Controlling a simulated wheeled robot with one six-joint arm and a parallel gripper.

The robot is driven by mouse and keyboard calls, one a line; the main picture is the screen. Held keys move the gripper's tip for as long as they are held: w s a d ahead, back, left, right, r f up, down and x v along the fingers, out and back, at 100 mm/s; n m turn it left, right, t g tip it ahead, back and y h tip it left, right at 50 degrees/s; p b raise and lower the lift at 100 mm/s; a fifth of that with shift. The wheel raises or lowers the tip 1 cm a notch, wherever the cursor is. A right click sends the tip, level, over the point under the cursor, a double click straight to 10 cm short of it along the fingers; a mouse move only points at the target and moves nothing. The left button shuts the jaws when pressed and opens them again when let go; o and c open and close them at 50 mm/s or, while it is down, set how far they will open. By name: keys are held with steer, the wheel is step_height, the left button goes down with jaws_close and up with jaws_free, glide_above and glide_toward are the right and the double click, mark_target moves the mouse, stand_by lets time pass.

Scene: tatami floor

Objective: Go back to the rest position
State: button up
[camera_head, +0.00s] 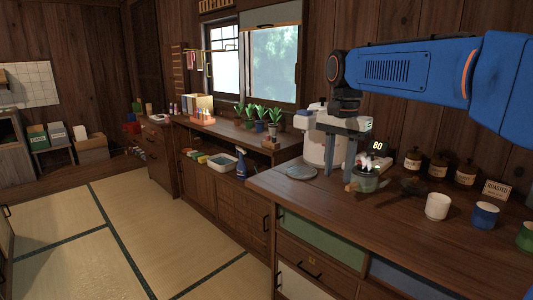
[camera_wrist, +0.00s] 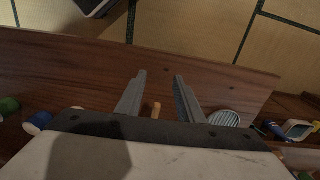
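My gripper (camera_head: 341,174) hangs fingers-down over the dark wooden counter, at the end of my blue arm. In the wrist view my gripper (camera_wrist: 160,76) has its two grey fingers spread apart with nothing clamped between them. A small grey-green pot (camera_head: 367,183) with a wooden handle stands just right of and below the fingertips. The handle (camera_wrist: 156,110) shows between the fingers in the wrist view; I cannot tell its exact gap from them. The pot's body is hidden there by the gripper housing.
A white machine (camera_head: 318,148) stands behind the gripper, and a round grey-blue disc (camera_head: 301,172) lies left. A white cup (camera_head: 437,206), a blue cup (camera_head: 485,215) and a green cup (camera_head: 526,237) stand right. Jars (camera_head: 438,166) line the wall. The tatami floor (camera_head: 130,220) is clear.

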steer(key=s+d+f+n+t, duration=0.2)
steer(key=s+d+f+n, duration=0.2)
steer(key=s+f, duration=0.6)
steer(key=s+d+f+n+t, duration=0.2)
steer(key=s+d+f+n, duration=0.2)
steer(key=s+f, duration=0.5)
steer(key=s+d, duration=0.2)
steer(key=s, duration=0.6)
steer(key=shift+f+n+t, duration=0.3)
steer(key=shift+f, duration=0.05)
